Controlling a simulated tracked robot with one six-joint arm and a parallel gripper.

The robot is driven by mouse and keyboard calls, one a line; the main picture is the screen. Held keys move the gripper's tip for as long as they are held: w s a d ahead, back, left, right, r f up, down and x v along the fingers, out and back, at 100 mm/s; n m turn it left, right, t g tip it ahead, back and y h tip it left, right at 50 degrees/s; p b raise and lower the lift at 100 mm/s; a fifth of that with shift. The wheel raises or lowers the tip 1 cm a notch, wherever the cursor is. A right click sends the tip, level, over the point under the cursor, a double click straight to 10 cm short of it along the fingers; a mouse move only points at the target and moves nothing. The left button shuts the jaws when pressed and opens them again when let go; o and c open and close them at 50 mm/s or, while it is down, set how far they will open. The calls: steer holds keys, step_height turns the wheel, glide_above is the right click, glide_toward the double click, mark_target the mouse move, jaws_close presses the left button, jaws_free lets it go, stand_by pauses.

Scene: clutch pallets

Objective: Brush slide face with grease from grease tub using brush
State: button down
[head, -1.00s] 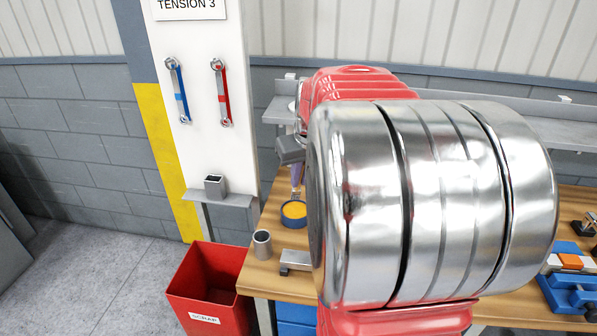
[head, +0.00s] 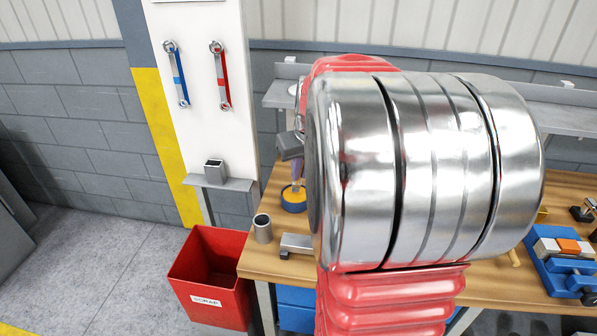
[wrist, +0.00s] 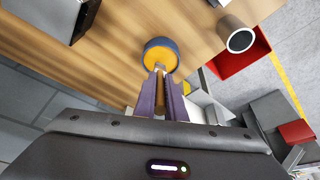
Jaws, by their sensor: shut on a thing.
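The grease tub (head: 293,208) is a round blue tub of yellow grease on the wooden bench. In the wrist view the grease tub (wrist: 160,42) lies straight ahead of the fingertips. My gripper (head: 297,182) points down over the tub, partly hidden by my arm in the head view. In the wrist view my gripper (wrist: 161,82) has its purple fingers shut on the brush (wrist: 161,98). The brush's far end reaches the grease in the picture; I cannot tell how deep it is. I cannot identify the slide face with certainty.
A grey metal cup (head: 263,228) and a metal block (head: 297,243) stand close to the tub. A red scrap bin (head: 210,282) is below the bench's left end. A blue fixture (head: 560,262) lies at the right. A white tool post stands behind.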

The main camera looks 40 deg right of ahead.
steer(key=shift+f, duration=0.5)
stand_by(1.2)
steer(key=shift+r, duration=0.1)
steer(key=shift+r, duration=3.45)
steer(key=shift+w, duration=0.1)
steer(key=shift+w+a+f, duration=0.15)
steer(key=shift+f, duration=0.05)
steer(key=w+a+f+n, duration=0.1)
steer(key=w+a+f, duration=0.3)
steer(key=a, duration=0.6)
steer(key=w+a+f+n+y, duration=0.1)
steer(key=w+a+f, duration=0.4)
steer(key=a+f, duration=0.3)
steer(key=w+a+f+n, duration=0.2)
steer(key=w+a+f, duration=0.2)
steer(key=a+f, duration=0.3)
steer(key=a, duration=0.5)
steer(key=shift+w+a, duration=0.2)
steer(key=shift+a, duration=0.1)
